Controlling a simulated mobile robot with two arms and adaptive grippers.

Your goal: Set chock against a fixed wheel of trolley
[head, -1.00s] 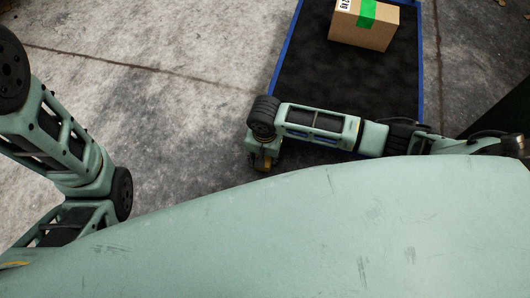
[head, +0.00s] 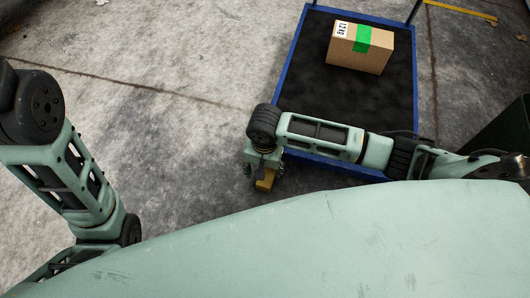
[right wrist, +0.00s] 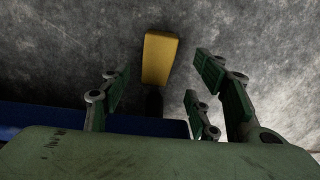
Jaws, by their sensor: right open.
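The yellow chock (head: 266,182) is on the concrete floor just off the near left corner of the trolley (head: 293,62), which has a blue frame and a dark deck. In the right wrist view the chock (right wrist: 160,58) lies between the spread fingers, seemingly beyond their tips. A dark piece sits between it and the trolley's blue edge (right wrist: 150,126); I cannot tell if it is a wheel. My right gripper (head: 264,170) is open and empty, over the chock. The trolley's wheels are not clearly visible. My left arm comes in from the left, its gripper out of view.
A cardboard box (head: 350,50) with green tape rests on the trolley deck. A dark green object (head: 505,130) stands at the right edge. A yellow floor line (head: 460,11) shows at the back right. The floor left of the trolley is clear.

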